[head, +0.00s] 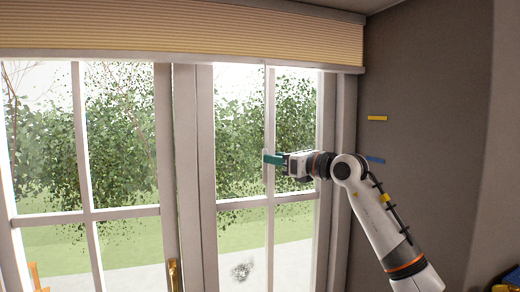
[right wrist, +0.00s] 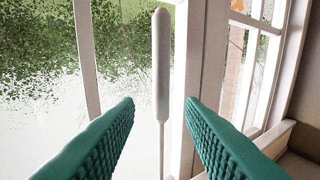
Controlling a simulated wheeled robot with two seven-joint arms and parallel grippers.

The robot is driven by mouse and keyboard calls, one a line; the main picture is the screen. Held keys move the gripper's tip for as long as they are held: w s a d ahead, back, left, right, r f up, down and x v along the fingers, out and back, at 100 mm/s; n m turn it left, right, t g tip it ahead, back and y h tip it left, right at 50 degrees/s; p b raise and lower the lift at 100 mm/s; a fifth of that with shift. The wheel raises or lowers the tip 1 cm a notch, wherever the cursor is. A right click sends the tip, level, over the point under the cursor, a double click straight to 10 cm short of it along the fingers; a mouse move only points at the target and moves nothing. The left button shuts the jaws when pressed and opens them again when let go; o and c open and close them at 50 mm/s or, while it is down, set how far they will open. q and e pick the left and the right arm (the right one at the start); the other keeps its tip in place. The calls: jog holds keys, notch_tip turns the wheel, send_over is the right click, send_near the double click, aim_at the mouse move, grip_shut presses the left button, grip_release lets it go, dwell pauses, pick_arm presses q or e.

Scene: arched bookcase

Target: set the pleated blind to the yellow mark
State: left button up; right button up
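The pleated blind (head: 190,36) is a tan band across the top of the window, with its pale bottom rail (head: 200,63) well above the yellow mark (head: 377,118) on the grey wall at right. My right gripper (head: 270,159) is raised in front of the right window pane, and its teal fingers point left. In the right wrist view its fingers (right wrist: 162,135) are open, with a white pull handle (right wrist: 161,65) on a thin cord (right wrist: 161,150) showing in the gap, touching neither finger. Its distance is hard to judge. My left gripper is not in view.
A blue mark (head: 375,160) sits on the wall below the yellow one, partly behind my right arm. The white window frame (head: 190,170) stands close to the right gripper. A brass door handle (head: 173,275) is at the bottom. Small colored objects (head: 506,287) show at the bottom right.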

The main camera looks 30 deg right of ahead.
jog(key=p+x, duration=0.2)
jog(key=x, duration=0.4)
jog(key=shift+w+p, duration=0.2)
jog(key=shift+p, duration=0.1)
jog(key=shift+a, duration=0.15)
grip_shut()
